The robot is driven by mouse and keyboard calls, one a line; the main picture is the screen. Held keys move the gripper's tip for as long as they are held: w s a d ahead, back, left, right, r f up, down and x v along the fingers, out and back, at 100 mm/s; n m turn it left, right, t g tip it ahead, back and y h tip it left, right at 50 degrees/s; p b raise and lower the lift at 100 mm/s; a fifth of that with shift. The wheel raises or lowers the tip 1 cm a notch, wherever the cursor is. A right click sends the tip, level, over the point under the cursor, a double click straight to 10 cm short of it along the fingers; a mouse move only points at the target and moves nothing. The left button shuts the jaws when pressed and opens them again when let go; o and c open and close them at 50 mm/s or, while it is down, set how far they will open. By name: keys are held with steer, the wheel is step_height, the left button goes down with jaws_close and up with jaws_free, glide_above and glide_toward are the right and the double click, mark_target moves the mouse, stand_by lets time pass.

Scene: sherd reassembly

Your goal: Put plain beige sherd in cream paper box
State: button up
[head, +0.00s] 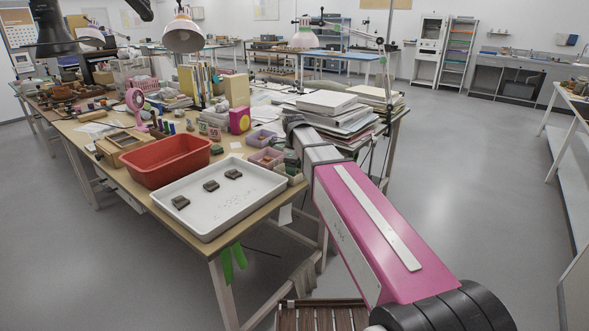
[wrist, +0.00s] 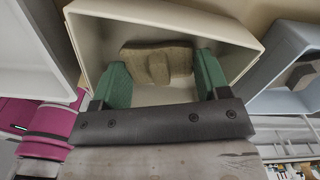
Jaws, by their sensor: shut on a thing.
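In the wrist view the cream paper box (wrist: 86,42) lies open around the tips of my gripper (wrist: 160,73). My gripper's two green fingers are shut on a plain beige sherd (wrist: 155,52), a flat brownish piece with a raised lump on it. The sherd is over or inside the box opening; I cannot tell whether it touches the floor. In the head view my arm hides the gripper, and I cannot pick out the held sherd or the cream box there.
A grey-blue box (wrist: 265,100) with a dark piece in it stands right of the cream box. A pale container (wrist: 35,80) is at left. On the table are a white tray (head: 215,218) with three dark sherds, a red basin (head: 150,178), and paper stacks (head: 325,118).

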steer(key=o, duration=0.6)
steer(key=shift+f, duration=0.1)
steer(key=shift+o, duration=0.2)
step_height(320, 180, up, 12)
stand_by(0.3)
